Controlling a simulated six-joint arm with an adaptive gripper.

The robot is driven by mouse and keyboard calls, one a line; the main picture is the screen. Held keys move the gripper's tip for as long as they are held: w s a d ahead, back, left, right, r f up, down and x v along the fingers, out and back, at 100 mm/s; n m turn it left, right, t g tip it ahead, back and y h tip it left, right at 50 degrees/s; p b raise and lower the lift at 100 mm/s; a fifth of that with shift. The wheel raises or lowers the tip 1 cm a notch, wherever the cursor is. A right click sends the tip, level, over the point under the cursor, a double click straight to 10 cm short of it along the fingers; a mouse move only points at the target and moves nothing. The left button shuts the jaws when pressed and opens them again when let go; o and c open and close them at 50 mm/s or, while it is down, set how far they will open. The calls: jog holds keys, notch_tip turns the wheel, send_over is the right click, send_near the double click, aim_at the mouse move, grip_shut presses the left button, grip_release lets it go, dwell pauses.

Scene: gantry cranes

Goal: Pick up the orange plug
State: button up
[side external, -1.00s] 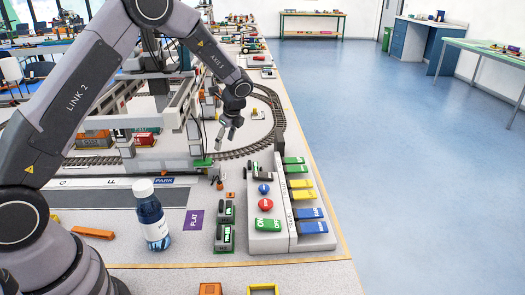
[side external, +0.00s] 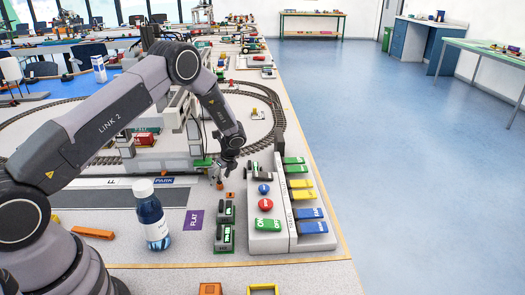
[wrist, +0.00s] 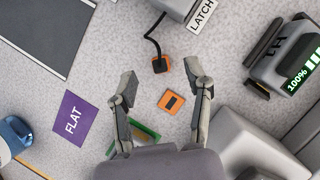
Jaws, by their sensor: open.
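A small orange plug (wrist: 161,64) with a black cable lies on the pale tabletop in the wrist view. Its cable runs up to the grey LATCH box (wrist: 188,8). My gripper (wrist: 162,78) is open and empty, its two fingertips on either side of the plug's position in the picture, pointing down. An orange square with a dark slot (wrist: 171,102) lies just nearer, also between the fingers. In the side external view my gripper (side external: 221,177) is low, just above the plug (side external: 219,187), which is small and partly hidden. The orange slotted square (side external: 230,194) is beside it.
A purple FLAT card (wrist: 73,118) lies left. A grey unit with a green 100% display (wrist: 290,65) stands right. In the side view, the blue bottle (side external: 152,216), battery-like green units (side external: 225,238) and switch panel (side external: 266,241) stand near the front; the crane is behind.

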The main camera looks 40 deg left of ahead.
aim_at(220, 185)
jog(key=shift+x, duration=1.45)
grip_shut()
